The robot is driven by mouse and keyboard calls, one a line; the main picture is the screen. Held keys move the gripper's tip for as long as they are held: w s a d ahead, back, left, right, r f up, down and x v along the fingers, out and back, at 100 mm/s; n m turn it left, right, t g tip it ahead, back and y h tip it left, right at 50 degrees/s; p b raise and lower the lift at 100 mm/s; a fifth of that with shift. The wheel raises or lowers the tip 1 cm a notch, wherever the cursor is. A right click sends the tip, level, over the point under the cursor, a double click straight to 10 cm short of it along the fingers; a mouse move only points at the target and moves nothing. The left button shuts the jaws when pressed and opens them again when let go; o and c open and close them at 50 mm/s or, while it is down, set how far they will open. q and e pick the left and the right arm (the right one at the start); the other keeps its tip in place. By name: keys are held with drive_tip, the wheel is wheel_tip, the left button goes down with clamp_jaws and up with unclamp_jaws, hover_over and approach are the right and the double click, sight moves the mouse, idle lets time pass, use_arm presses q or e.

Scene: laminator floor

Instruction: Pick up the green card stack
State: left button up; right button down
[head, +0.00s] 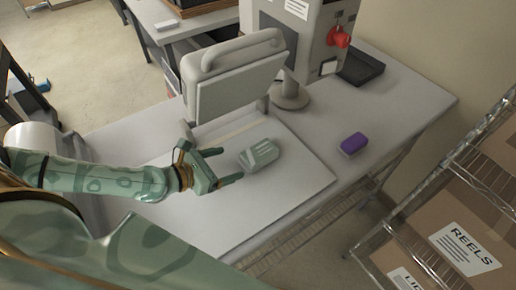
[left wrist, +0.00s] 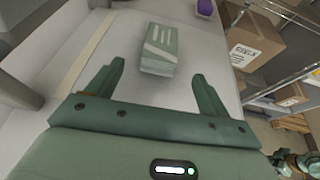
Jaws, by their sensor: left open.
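The green card stack (head: 259,155) lies flat on the white board on the table in the head view. It is a pale green block with white markings on top. My left gripper (head: 227,165) is open, just to the left of the stack, with its fingers pointing toward it. In the left wrist view the card stack (left wrist: 159,49) sits ahead of the two open fingers (left wrist: 158,82), near the middle, and nothing is between the fingertips. My right gripper is not seen in the head view.
A purple block (head: 354,144) lies on the table to the right. A grey machine with a raised panel (head: 235,80) stands behind the stack. A black tray (head: 361,69) is farther back. A wire shelf with cardboard boxes (head: 455,235) stands at the right.

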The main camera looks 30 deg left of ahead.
sight(257, 155)
use_arm(q)
drive_tip(key=x, duration=1.2)
drive_tip(key=shift+s+f+p, duration=0.1)
drive_tip(key=shift+f+p, duration=0.05)
drive_tip(key=shift+p, duration=0.25)
drive_tip(key=shift+s, duration=0.15)
drive_tip(key=c, duration=1.2)
